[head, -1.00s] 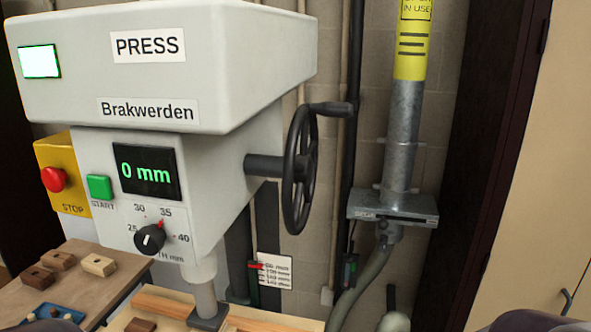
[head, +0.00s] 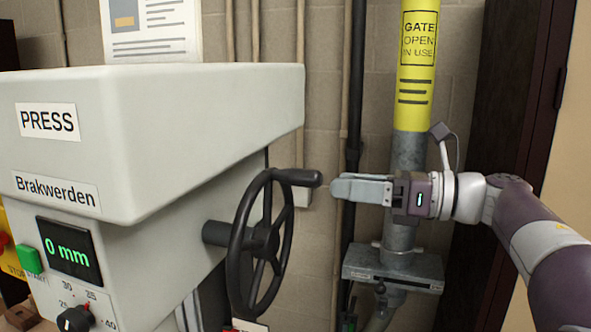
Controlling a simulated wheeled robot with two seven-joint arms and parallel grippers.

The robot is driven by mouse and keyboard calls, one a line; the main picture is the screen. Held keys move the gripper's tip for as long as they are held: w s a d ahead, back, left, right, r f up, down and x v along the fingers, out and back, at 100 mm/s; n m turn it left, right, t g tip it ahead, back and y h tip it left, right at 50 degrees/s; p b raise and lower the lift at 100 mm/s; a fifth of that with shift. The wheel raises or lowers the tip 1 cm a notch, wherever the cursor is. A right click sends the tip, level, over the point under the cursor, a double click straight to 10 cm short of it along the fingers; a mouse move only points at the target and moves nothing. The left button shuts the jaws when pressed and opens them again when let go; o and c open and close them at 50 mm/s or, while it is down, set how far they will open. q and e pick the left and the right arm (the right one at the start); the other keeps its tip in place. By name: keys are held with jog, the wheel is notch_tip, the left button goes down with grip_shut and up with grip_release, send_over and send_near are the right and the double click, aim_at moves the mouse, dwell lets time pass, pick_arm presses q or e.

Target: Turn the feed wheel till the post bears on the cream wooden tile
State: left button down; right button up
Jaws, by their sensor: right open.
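The black feed wheel (head: 236,262) stands on its shaft at the right side of the press (head: 200,120). Its crank handle (head: 297,177) points right from the top of the rim. My right gripper (head: 338,188) comes in from the right with its fingers pointing left at the handle. It is open and empty, and a small gap shows between its fingertips and the handle's end. The display (head: 68,250) reads 0 mm. The post and the cream wooden tile are out of view below. My left gripper is not in view.
A grey pipe with a yellow sleeve (head: 414,70) and a slide gate (head: 393,266) stands behind my right arm. A dark knob (head: 74,319) and a green button (head: 28,259) are on the press front. A brown block (head: 20,316) shows at lower left.

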aim_at(297, 179)
jog(key=p+x, duration=0.1)
jog(key=x, duration=0.2)
jog(key=p+x, duration=0.1)
jog(key=x, duration=0.2)
jog(key=p+x, duration=0.2)
jog(key=shift+w+a, duration=0.25)
jog(key=shift+w, duration=0.25)
jog(key=shift+a+f, duration=0.1)
jog(key=shift+a, duration=0.3)
jog(key=shift+w+d, duration=0.1)
jog(key=shift+d, duration=0.05)
jog(key=c, duration=0.5)
grip_shut()
